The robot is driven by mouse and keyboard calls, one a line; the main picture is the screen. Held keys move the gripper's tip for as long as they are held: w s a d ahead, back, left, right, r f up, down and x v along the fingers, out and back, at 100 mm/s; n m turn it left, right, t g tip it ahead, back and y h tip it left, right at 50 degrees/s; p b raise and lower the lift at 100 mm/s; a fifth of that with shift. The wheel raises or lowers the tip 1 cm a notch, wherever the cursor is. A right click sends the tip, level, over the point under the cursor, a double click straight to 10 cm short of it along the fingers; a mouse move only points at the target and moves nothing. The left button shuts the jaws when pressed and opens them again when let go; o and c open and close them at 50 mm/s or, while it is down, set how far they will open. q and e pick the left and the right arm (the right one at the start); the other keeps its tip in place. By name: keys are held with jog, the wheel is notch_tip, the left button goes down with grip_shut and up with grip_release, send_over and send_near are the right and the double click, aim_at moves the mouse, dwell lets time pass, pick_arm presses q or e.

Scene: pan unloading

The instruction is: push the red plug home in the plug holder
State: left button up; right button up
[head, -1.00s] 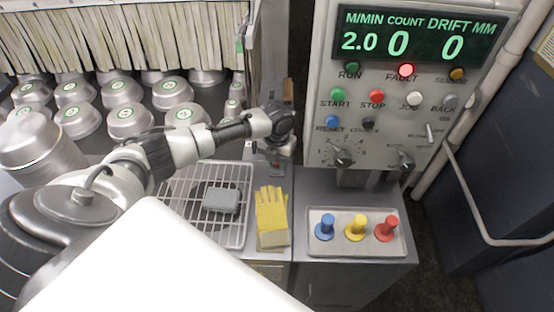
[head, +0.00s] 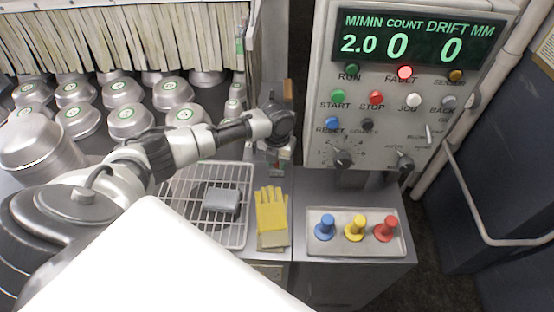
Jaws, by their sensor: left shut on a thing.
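A red plug (head: 386,229) stands upright at the right end of a pale grey holder (head: 370,250), with a yellow plug (head: 355,228) and a blue plug (head: 325,227) to its left. I cannot tell from here how deep the red plug sits. My left gripper (head: 276,158) points down beside the control panel, behind the yellow gloves and well to the left of the red plug. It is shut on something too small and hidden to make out. My right gripper is not in view.
Yellow gloves (head: 271,215) and a wire rack (head: 235,233) with a grey block (head: 222,200) lie left of the holder. The control panel (head: 400,95), with its red FAULT lamp lit, rises behind the holder. Several metal pans (head: 130,122) stand at the left.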

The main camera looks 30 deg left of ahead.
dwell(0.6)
pick_arm(q)
jog(key=o, duration=1)
notch_tip(320, 180, up, 11)
jog(key=b, duration=0.2)
jog(key=shift+f+b, duration=0.15)
jog(key=shift+b, duration=0.2)
